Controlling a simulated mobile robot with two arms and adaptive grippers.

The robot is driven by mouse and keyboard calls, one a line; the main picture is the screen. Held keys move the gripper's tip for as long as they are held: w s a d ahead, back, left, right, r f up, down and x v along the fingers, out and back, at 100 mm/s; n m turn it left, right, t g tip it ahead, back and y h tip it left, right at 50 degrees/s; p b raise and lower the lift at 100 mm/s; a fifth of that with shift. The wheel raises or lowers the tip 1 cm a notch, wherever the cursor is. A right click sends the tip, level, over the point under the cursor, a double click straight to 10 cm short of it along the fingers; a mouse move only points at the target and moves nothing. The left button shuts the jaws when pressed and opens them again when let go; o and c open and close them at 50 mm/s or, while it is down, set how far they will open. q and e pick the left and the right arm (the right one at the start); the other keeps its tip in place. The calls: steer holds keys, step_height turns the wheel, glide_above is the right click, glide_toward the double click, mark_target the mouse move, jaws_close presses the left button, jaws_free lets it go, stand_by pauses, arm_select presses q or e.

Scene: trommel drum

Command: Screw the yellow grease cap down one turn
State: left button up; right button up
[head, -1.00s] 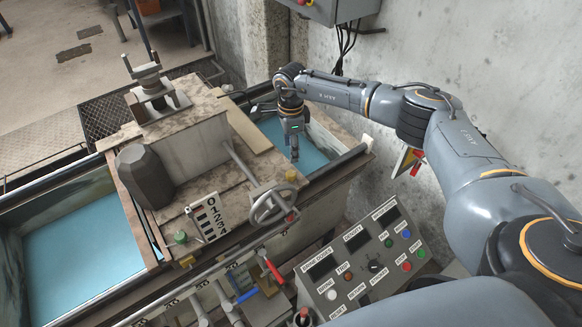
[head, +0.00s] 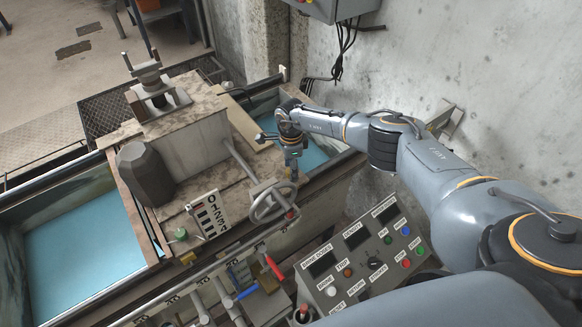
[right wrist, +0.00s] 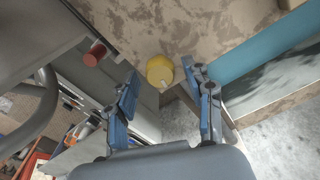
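The yellow grease cap (right wrist: 160,72) is a small round cap on the machine's brown, stained top. It shows in the right wrist view between and just beyond the two blue fingertips. In the head view my right gripper covers most or all of it. My right gripper (head: 292,173) points down at the top's right end, beside the handwheel. In the right wrist view its fingers (right wrist: 161,76) are spread, one on each side of the cap, with gaps visible. I cannot tell how far the tips are above it. My left gripper is not in view.
A grey handwheel (head: 256,214) stands just left of my right gripper. A red knob (right wrist: 95,54) is left of the cap in the wrist view. A blue-floored trough (head: 313,158) lies behind the gripper. A button panel (head: 338,284) stands in front.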

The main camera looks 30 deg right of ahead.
jaws_close()
steer(key=shift+m, duration=0.3)
steer(key=m, duration=1.3)
stand_by(0.4)
steer(key=shift+o, duration=1)
jaws_free()
